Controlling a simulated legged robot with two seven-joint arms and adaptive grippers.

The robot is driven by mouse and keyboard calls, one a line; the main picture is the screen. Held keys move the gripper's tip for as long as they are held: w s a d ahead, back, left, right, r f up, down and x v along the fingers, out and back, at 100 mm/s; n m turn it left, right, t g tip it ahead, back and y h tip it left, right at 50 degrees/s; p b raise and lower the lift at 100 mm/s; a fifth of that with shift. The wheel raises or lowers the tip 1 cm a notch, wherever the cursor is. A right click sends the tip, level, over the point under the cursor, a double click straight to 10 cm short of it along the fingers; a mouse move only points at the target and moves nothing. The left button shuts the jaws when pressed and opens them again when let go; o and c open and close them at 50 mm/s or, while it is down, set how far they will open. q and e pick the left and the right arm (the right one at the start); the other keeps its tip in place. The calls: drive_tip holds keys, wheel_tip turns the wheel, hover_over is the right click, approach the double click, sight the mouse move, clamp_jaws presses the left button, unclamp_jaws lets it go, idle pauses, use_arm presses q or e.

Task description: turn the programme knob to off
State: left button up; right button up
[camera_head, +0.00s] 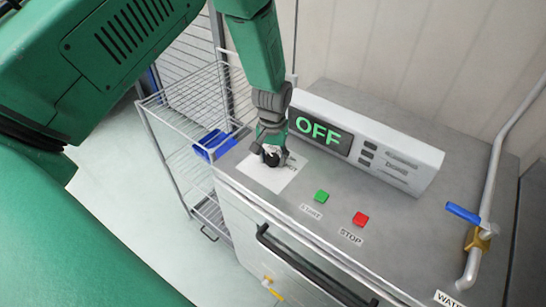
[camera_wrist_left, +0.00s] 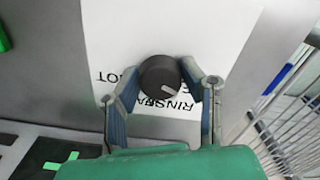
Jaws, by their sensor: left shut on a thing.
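The programme knob (camera_wrist_left: 160,77) is a dark round dial with a pale pointer line, on a white label sheet (camera_wrist_left: 200,30) on the machine's top. In the head view the knob (camera_head: 271,159) is partly covered by my left gripper. My left gripper (camera_head: 268,147) comes down from above, with its fingers on the knob; the left wrist view shows the fingers (camera_wrist_left: 160,85) on both sides of it. The display (camera_head: 318,132) reads OFF in green. My right gripper is not in view.
A green START button (camera_head: 321,196) and a red STOP button (camera_head: 360,219) sit right of the knob. A front handle bar (camera_head: 300,265) runs below. A wire rack (camera_head: 195,110) with a blue item stands left. A pipe with a blue-handled valve (camera_head: 464,213) rises at the right.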

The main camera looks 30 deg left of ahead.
sight(273, 156)
use_arm(q)
drive_tip(key=shift+w+a+r, duration=0.1)
drive_tip(key=shift+w+r, duration=0.15)
drive_tip(key=shift+w, duration=0.15)
drive_tip(key=o, duration=1.1)
drive_tip(key=shift+o, duration=0.2)
drive_tip(key=shift+s+f, duration=0.1)
drive_tip(key=shift+s, duration=0.1)
wheel_tip(273, 156, up, 12)
drive_tip(key=shift+f, duration=0.1)
